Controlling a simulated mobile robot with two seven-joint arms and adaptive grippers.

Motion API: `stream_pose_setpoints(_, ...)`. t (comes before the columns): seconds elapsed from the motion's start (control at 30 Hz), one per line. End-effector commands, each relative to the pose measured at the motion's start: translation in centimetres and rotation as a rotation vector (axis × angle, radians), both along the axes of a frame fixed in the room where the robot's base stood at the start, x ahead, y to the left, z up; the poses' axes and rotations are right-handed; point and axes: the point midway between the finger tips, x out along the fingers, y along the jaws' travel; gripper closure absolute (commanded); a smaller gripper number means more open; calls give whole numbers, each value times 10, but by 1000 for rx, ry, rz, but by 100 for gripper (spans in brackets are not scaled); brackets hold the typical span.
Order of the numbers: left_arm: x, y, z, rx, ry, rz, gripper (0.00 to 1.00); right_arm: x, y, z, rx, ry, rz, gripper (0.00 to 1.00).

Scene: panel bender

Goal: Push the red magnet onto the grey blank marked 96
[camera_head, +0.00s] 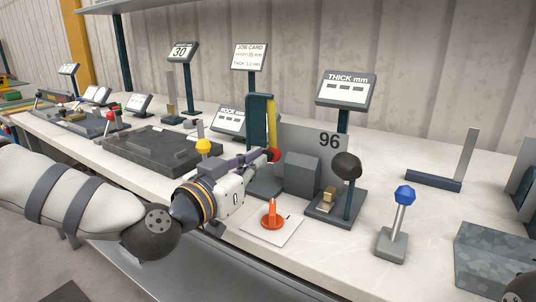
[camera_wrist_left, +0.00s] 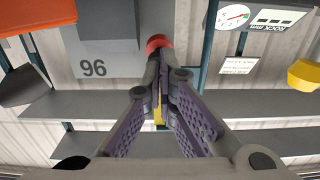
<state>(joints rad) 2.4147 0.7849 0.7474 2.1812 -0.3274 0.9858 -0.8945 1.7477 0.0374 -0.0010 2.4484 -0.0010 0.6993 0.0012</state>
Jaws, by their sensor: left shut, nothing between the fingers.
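The red magnet (camera_head: 275,155) is a small red round piece near the left edge of the upright grey blank (camera_head: 300,138) marked 96. My left gripper (camera_head: 268,157) is shut and empty, with its fingertips at the magnet. In the left wrist view, the magnet (camera_wrist_left: 158,42) shows just beyond the shut fingertips (camera_wrist_left: 160,68), at the edge of the blank (camera_wrist_left: 120,64). I cannot tell whether fingertips and magnet touch, or whether the magnet touches the blank. My right gripper is not in view.
An orange cone-like piece (camera_head: 272,218), a black-knobbed lever (camera_head: 346,166) and a blue-knobbed lever (camera_head: 405,196) stand nearby.

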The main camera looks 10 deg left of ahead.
Motion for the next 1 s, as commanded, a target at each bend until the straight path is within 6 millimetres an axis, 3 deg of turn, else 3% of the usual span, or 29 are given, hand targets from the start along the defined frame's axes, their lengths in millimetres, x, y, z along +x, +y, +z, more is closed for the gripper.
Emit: stream_pose_setpoints(1.0,19,-7,0,0,0,0,100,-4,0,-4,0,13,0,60)
